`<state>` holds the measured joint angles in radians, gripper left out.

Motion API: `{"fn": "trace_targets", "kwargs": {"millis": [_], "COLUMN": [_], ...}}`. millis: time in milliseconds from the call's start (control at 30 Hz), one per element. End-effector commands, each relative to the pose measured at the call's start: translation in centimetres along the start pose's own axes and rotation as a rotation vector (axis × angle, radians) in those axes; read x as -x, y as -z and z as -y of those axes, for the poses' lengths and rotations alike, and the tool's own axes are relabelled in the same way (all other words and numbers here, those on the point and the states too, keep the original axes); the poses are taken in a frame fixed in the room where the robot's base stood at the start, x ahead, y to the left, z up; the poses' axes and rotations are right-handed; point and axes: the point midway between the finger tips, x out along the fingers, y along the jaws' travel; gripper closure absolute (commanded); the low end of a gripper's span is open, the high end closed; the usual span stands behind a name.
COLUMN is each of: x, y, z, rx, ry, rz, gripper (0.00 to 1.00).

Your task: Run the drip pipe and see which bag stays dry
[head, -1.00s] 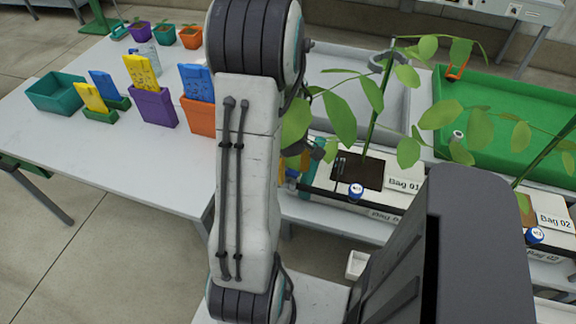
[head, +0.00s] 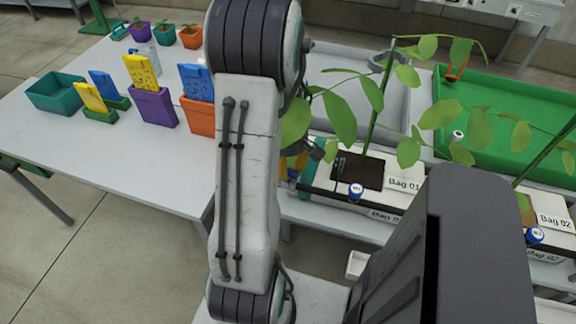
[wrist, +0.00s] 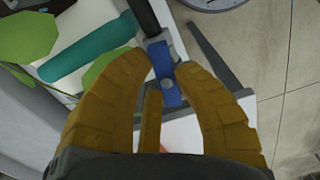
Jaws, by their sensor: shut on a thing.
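In the wrist view, my gripper (wrist: 160,75) has its yellow-brown fingers closed around a blue lever-like piece (wrist: 165,68) at the end of a dark pipe (wrist: 143,14). The fingers partly cover this blue piece. In the head view my arm hides most of the gripper. Bag 01 (head: 403,183) lies right of my arm, with a plant in its dark opening. Bag 02 (head: 555,221) lies farther right, partly cut off by the frame. A blue-and-white round tag or cap (head: 356,190) sits on the front of Bag 01, and a similar one (head: 534,235) on Bag 02. I cannot see water.
A teal cylinder (wrist: 90,50) and leaves lie close left of the fingers in the wrist view. A green tray (head: 490,95) stands behind the bags. The white table (head: 110,160) at left holds coloured pots and cards. A small white container (head: 357,264) sits below Bag 01.

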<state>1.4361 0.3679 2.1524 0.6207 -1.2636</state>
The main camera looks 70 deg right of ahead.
Motion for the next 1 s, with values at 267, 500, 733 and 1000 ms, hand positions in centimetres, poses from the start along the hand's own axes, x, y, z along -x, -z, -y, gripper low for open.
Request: {"fn": "trace_targets", "kwargs": {"millis": [267, 500, 733, 1000], "x": [-0.19, -0.21, -0.22, -0.2], "y": [-0.1, -0.2, -0.28, -0.33], "z": [0.08, 0.18, 0.32, 0.52], "rx": [-0.157, -0.379, -0.598, -0.854], "ry": [0.001, 0.0, 0.001, 0.001], "rz": [0.0, 0.0, 0.0, 0.001], "gripper": [1.0, 1.0, 1.0, 1.0]}}
